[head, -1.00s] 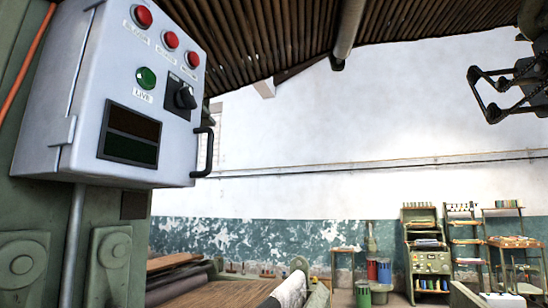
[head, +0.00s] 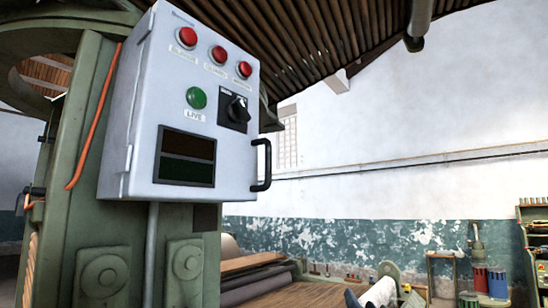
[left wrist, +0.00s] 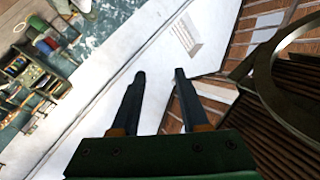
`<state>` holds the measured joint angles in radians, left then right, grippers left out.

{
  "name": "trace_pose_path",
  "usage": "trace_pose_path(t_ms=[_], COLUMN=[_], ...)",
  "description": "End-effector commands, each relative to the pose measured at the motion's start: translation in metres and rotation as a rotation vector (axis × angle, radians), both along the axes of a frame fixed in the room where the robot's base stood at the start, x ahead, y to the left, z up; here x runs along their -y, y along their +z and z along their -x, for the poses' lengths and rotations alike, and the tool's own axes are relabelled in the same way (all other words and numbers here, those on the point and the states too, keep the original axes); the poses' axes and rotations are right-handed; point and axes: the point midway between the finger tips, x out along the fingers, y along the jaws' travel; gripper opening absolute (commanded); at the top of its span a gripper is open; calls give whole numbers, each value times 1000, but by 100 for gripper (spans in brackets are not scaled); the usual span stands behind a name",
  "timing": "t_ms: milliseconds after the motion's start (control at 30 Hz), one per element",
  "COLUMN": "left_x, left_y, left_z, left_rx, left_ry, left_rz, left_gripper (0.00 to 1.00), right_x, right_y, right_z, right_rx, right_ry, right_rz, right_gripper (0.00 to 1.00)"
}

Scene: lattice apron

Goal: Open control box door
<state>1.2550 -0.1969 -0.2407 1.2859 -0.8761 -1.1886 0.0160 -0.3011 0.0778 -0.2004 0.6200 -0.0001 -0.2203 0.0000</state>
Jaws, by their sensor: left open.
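The control box (head: 115,150) is light grey, mounted on a green machine frame in the left half of the head view. Its door (head: 225,165) appears shut. The door carries red buttons, a green LIVE button, a black knob (head: 238,110) and a dark display. A black handle (head: 266,165) stands at its right edge, with nothing on it; hinges show at the left edge. My left gripper (left wrist: 160,74) shows in the left wrist view, fingers apart and empty, with the wall and roof behind. The box is not identifiable there. I cannot make out either gripper in the head view.
The green frame (head: 75,180) stands left of and below the box, with an orange cable (head: 92,125) on it. A wooden table (head: 300,294) with rolls lies low behind. A shelf (head: 535,240) stands far right. Right of the handle looks open.

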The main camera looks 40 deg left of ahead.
Motion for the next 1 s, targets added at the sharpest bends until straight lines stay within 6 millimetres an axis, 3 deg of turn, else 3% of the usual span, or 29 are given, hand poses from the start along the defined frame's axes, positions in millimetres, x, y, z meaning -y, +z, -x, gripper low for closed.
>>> trace_pose_path(t_ms=[33, 100, 200, 300, 400, 700, 1000], left_x=[-4, -12, -22, -28, -36, -76, -81], left_y=[67, 136, 194, 217, 228, 249, 246], left_z=[33, 88, 158, 199, 205, 172, 167], left_rx=[131, 294, 469, 561, 584, 580, 580], left_ry=[47, 120, 190, 223, 236, 236, 233], left_rz=[23, 72, 152, 206, 223, 220, 219], left_gripper=[45, 45, 45, 45, 45, 45, 45], right_x=[1, 1, 2, 2, 2, 3, 2], right_y=[4, 7, 9, 10, 18, 55, 54], right_z=[0, 0, 0, 0, 0, -1, -1], right_rx=[0, 0, 1, 1, 1, 1, 2], right_ry=[1, 1, 1, 2, 2, 1, 1], right_rz=[1, 2, 3, 4, 4, 4, 4], right_gripper=[0, 0, 0, 0, 0, 0, 0])
